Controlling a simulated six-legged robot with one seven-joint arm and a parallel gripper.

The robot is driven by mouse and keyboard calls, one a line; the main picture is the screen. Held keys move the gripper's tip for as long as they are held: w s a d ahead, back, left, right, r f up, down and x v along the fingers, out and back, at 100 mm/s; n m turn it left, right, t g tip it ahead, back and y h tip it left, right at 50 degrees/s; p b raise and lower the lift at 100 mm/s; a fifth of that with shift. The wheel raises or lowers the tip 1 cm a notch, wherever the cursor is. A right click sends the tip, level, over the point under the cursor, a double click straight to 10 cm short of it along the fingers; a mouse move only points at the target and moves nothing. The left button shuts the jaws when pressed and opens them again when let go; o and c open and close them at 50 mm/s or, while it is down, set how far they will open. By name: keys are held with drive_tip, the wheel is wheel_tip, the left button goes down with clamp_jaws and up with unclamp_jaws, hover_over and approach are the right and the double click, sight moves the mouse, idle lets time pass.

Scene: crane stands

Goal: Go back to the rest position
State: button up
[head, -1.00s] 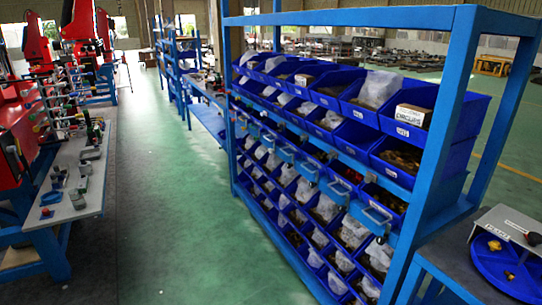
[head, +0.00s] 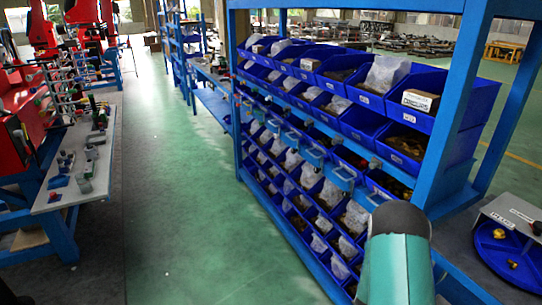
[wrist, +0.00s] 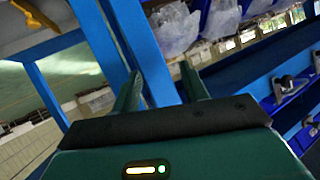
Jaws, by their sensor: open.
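My gripper shows in the wrist view (wrist: 162,90). Its two green fingers stand apart with nothing between them. Beyond them are a blue rack post and clear bags in blue bins. In the head view a teal and dark grey link of my arm rises at the bottom, right of centre, in front of the blue bin rack (head: 452,110). The gripper's fingers do not show in the head view.
The rack holds rows of blue bins (head: 362,98) with bags and boxes. A grey workbench (head: 88,180) with small parts and red machines stands at the left. A table with a blue round tray (head: 497,262) is at the lower right. The green floor aisle (head: 185,215) is clear.

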drive_tip(key=s+a+r+n+y, duration=0.1)
drive_tip(key=a+r+n+y, duration=0.1)
drive_tip(key=a+r, duration=0.55)
drive_tip(key=a+r+n+y, duration=0.15)
drive_tip(key=a+r, duration=0.25)
drive_tip(key=r, duration=0.6)
drive_tip(key=s+a+r+n+y, duration=0.1)
drive_tip(key=a+r+y, duration=0.3)
drive_tip(key=r, duration=0.5)
drive_tip(key=s+a+r+n+g, duration=0.2)
drive_tip(key=s+a+r+n, duration=0.1)
drive_tip(key=s+a+r, duration=0.7)
drive_tip(key=s+a+r+n+g, duration=0.1)
drive_tip(key=s+r+n+g, duration=0.1)
drive_tip(key=s, duration=1.5)
drive_tip(key=shift+s+a+r+n+y, duration=0.2)
drive_tip(key=shift+s+a+n+y, duration=0.1)
drive_tip(key=shift+n+y, duration=0.2)
drive_tip(key=shift+w, duration=0.1)
drive_tip(key=shift+c, duration=0.8)
drive_tip(key=shift+d, duration=0.15)
